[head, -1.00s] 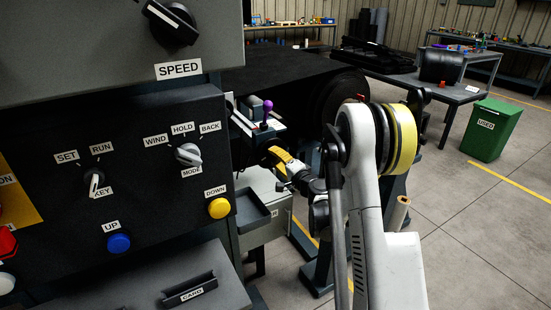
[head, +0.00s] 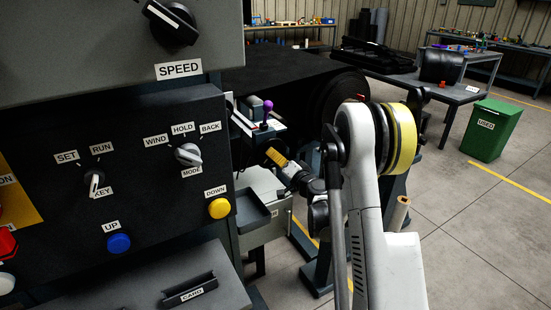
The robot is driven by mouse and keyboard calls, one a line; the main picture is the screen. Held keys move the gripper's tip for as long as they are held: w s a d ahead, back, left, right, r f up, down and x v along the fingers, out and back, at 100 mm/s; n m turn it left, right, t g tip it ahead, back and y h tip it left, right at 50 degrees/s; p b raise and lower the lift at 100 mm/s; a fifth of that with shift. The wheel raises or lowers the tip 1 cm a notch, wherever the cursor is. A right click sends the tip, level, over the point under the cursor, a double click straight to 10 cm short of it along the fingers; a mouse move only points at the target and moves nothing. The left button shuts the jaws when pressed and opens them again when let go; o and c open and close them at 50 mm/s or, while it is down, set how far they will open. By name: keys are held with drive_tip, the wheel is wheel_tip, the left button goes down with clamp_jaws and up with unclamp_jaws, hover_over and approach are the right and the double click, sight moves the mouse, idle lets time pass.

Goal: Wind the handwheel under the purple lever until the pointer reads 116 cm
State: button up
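The purple lever (head: 267,106) stands upright on a light grey bracket beside the black control panel. My gripper (head: 271,154) is just below that bracket, at the end of my arm, with a yellow part showing. The handwheel under the lever cannot be made out; my gripper and the dark machine parts around it hide that spot. I cannot tell whether the gripper's fingers are open or shut, or touching the wheel. No pointer or centimetre scale can be read in this view.
The control panel (head: 130,190) fills the left, with a mode knob (head: 188,155) and a yellow DOWN button (head: 219,208). A grey tray (head: 252,214) sits below my gripper. A green bin (head: 492,130) stands on open floor at the right.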

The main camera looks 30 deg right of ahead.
drive_tip(key=o, duration=1.2)
drive_tip(key=s, duration=0.7)
drive_tip(key=shift+s+d+r, duration=0.15)
drive_tip(key=shift+s, duration=0.05)
